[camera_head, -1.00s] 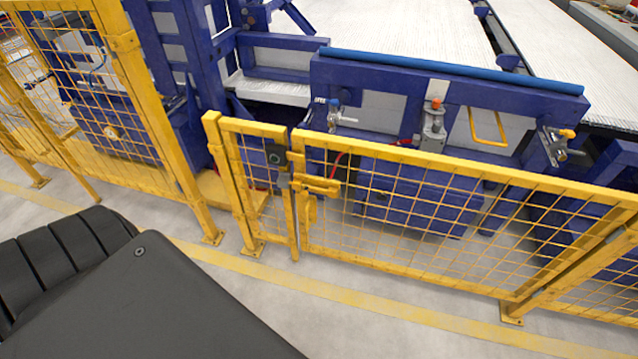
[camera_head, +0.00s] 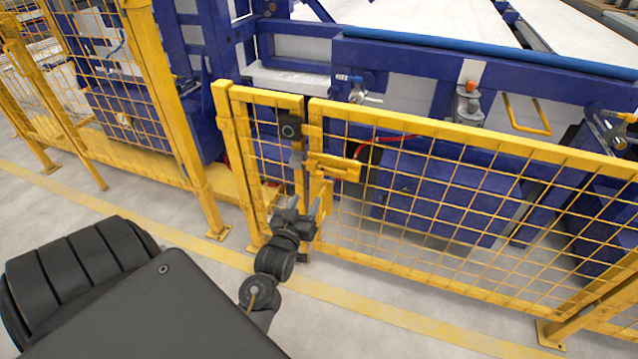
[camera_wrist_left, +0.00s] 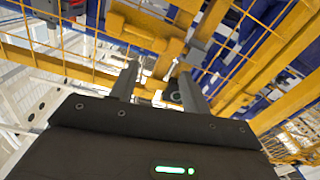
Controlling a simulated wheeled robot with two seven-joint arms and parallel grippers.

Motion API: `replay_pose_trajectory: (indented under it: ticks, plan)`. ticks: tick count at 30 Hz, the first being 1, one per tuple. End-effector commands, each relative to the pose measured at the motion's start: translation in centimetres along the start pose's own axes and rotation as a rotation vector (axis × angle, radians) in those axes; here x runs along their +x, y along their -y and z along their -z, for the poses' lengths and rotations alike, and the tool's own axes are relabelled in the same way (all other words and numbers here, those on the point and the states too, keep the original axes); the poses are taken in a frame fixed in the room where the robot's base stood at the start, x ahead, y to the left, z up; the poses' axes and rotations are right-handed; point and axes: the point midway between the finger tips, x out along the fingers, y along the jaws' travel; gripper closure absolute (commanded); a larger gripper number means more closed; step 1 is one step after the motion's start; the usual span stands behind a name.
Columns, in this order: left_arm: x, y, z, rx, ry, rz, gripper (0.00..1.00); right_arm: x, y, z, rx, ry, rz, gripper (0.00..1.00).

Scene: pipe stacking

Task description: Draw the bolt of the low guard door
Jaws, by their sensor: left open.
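The low guard door (camera_head: 470,190) is a yellow mesh panel and stands in line with the fence. Its yellow bolt (camera_head: 334,167) lies across the door's left edge, with a yellow handle (camera_head: 323,197) hanging below it. My left gripper (camera_head: 304,203) is open, just below the bolt and close to the handle. In the left wrist view the open fingers (camera_wrist_left: 158,88) point up towards the yellow bolt parts (camera_wrist_left: 172,52). I cannot tell whether the fingers touch the handle. My right gripper is out of view.
A dark box (camera_head: 291,128) sits on the gate post above the bolt. A taller yellow fence (camera_head: 160,110) stands left. Blue machinery (camera_head: 440,205) is behind the door. The floor in front, with its yellow line (camera_head: 370,309), is clear.

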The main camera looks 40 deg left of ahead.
Motion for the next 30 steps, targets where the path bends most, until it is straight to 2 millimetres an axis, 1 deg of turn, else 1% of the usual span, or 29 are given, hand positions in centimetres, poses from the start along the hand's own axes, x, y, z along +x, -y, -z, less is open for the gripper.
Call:
replay_pose_trajectory:
  ticks: [2,5,8,15,18,21,25,30]
  plan:
    - [0.2,0.0,0.1,0.0,0.0,0.0,0.53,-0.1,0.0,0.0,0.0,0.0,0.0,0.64]
    - [1.0,-0.1,0.1,0.0,-0.002,-0.001,0.53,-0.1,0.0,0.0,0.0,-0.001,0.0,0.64]
    - [2.5,-0.1,0.1,0.0,-0.002,-0.001,0.53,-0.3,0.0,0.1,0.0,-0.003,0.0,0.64]
    - [7.0,-0.1,-0.1,-0.001,0.0,-0.002,0.53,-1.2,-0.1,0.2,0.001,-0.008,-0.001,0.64]
    - [8.6,-0.1,0.0,0.0,0.0,-0.002,0.53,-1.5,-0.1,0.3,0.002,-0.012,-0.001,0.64]
    - [9.8,-0.1,-0.1,0.0,0.001,-0.002,0.53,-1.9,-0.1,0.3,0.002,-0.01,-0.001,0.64]
    - [10.6,-0.1,-0.1,0.0,0.001,-0.002,0.53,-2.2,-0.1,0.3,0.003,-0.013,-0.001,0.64]
    - [10.8,-0.1,-0.1,0.0,0.003,-0.002,0.53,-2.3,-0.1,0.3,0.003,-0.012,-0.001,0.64]
